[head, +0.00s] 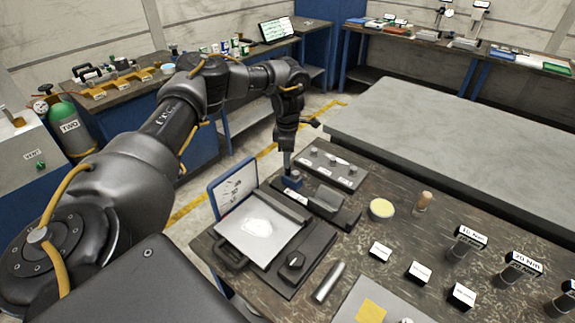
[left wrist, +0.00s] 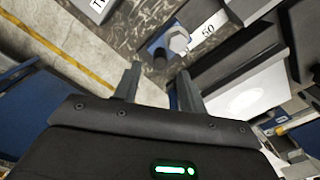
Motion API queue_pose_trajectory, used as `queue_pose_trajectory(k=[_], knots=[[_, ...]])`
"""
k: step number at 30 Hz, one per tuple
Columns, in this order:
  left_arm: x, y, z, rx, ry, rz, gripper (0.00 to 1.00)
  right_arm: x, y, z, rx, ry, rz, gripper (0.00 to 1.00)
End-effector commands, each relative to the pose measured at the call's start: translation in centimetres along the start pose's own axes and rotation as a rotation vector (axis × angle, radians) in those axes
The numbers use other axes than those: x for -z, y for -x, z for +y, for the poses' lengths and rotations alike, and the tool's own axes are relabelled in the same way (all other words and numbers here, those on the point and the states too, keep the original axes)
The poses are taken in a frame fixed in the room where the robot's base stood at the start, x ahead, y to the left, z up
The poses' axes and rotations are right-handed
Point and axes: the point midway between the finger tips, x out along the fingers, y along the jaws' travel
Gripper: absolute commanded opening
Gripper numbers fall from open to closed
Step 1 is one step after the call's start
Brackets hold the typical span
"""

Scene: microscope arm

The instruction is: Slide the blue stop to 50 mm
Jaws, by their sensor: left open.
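The blue stop (head: 293,181) is a small block near the far left edge of the dark table, beside a dark grey fixture (head: 332,203). In the left wrist view the blue stop (left wrist: 156,47) carries a grey faceted knob and lies just beyond my fingertips. A white label reading 50 (left wrist: 207,29) is to the right of the knob. My left gripper (head: 286,164) points down right above the stop. In the left wrist view my left gripper (left wrist: 159,85) has its fingers apart with nothing between them. The tips hide part of the stop in the head view. My right gripper is out of view.
Several labelled blocks stand further right.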

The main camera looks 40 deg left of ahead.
Motion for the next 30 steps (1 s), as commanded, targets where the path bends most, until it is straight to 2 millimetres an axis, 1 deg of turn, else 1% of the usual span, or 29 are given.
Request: queue_pose_trajectory(k=[1,4,9,13,20,23,30], knots=[[0.1,-0.8,-0.1,0.002,0.001,0.002,0.41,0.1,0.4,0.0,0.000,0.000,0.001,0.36],[0.1,-2.4,-0.1,0.002,0.002,0.002,0.41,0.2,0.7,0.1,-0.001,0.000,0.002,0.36],[0.1,-4.2,0.0,0.000,0.001,0.000,0.41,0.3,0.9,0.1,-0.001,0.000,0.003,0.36],[0.1,-4.7,0.0,0.000,0.001,0.000,0.41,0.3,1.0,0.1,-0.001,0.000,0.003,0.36],[0.1,-4.8,0.0,-0.001,0.001,0.000,0.41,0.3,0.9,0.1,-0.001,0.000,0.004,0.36],[0.1,-4.8,0.0,-0.001,0.001,-0.001,0.31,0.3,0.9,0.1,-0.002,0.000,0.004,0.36],[0.1,-4.8,0.0,-0.001,0.001,-0.001,0.00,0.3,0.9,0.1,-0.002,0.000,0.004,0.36]])
